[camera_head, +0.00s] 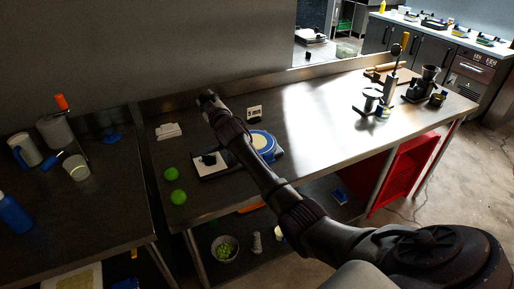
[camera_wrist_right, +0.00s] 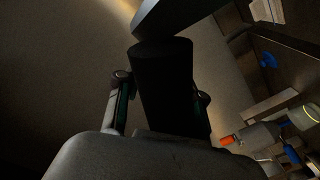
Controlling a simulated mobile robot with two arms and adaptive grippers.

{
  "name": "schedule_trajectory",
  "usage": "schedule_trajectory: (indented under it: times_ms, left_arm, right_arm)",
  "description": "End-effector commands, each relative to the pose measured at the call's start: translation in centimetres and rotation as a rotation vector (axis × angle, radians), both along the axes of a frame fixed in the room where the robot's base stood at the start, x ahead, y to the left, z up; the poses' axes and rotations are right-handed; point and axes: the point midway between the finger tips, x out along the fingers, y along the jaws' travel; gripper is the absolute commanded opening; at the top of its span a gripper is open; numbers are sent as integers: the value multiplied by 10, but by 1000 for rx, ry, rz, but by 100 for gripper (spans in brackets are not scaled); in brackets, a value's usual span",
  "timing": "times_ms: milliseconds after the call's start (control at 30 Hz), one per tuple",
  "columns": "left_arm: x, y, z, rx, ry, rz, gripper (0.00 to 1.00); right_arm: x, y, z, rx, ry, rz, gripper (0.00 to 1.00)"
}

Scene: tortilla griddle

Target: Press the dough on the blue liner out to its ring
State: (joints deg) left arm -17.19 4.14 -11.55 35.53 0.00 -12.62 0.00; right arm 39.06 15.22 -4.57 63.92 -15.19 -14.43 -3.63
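A pale round patch (camera_head: 259,141) that looks like the dough lies on the blue round liner (camera_head: 277,153), on the near table. A pale flat plate (camera_head: 213,170) with a black knob (camera_head: 208,158) lies left of it. My right gripper (camera_head: 207,97) is above the table's back part, up and left of the liner, and my right arm partly covers that area. The liner's printed ring is too small to make out. My left gripper is not seen.
A "5 mm" card (camera_head: 254,112) stands behind the liner. A left table holds jugs and a cup (camera_head: 76,167). Black and metal tools (camera_head: 372,101) stand right; the middle is clear.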

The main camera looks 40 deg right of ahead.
Motion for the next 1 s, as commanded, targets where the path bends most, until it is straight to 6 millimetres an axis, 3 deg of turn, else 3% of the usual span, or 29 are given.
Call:
schedule_trajectory:
  times_ms: [367, 767, 1000]
  left_arm:
    - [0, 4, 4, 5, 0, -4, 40]
    - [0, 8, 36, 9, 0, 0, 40]
    - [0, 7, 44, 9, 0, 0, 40]
  right_arm:
    - [-3, 0, 1, 1, 1, 0, 48]
    - [-42, 7, 2, 0, 2, 0, 48]
    - [-59, 10, 1, 1, 1, -1, 48]
